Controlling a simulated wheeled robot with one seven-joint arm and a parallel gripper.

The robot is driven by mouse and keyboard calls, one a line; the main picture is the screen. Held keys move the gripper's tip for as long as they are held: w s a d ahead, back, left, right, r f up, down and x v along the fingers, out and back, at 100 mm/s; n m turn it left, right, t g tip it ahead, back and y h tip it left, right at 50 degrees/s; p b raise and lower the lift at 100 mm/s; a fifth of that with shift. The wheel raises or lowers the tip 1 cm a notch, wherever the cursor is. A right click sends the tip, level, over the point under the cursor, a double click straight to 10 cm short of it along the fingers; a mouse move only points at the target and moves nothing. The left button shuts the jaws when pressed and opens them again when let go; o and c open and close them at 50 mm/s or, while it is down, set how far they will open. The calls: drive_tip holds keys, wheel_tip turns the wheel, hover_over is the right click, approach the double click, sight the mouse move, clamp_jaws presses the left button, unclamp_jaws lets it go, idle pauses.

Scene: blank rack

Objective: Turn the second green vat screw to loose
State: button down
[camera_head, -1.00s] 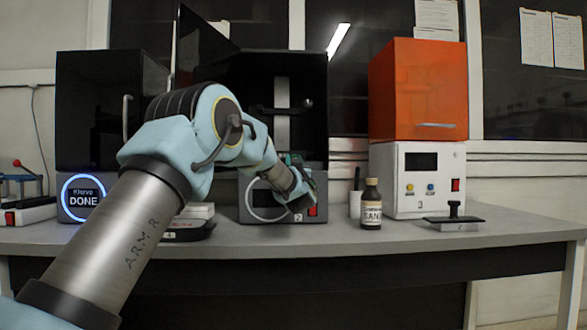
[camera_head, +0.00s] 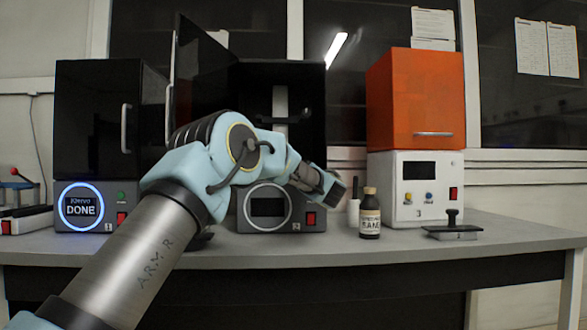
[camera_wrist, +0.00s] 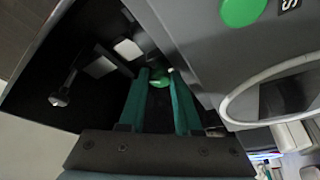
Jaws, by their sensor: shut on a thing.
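The middle machine (camera_head: 249,225), marked 2, has its tall black door (camera_head: 203,75) swung open. In the wrist view, the two green fingers of my gripper (camera_wrist: 160,80) reach into the dark interior. A small green screw head (camera_wrist: 160,77) shows between their tips, and my gripper is shut on it. My fingers partly hide the screw, so its turn position cannot be read. In the head view, the end of my arm lies across the machine's right front and the fingertips are hidden. The wrist view also shows a round green button (camera_wrist: 242,10) on the grey front panel.
A closed machine (camera_head: 82,222) reading DONE stands at left. A brown bottle (camera_head: 370,217), an orange-covered machine (camera_head: 415,100) and a black-handled stamp-like tool (camera_head: 453,230) stand at right. The bench front is clear. A black-tipped rod (camera_wrist: 60,98) juts inside the interior.

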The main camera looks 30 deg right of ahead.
drive_tip(key=n+g+y+p, duration=0.1)
drive_tip(key=n, duration=0.3)
drive_tip(key=shift+r, duration=0.15)
drive_tip(key=shift+n+g+y+p, duration=0.55)
drive_tip(key=shift+n+g, duration=0.15)
drive_tip(key=shift+n, duration=1.1)
drive_tip(key=c, duration=0.6)
unclamp_jaws()
drive_tip(key=shift+h, duration=0.25)
drive_tip(key=s, duration=1)
drive_tip(key=shift+s+a, duration=0.2)
drive_tip(key=shift+s, duration=0.2)
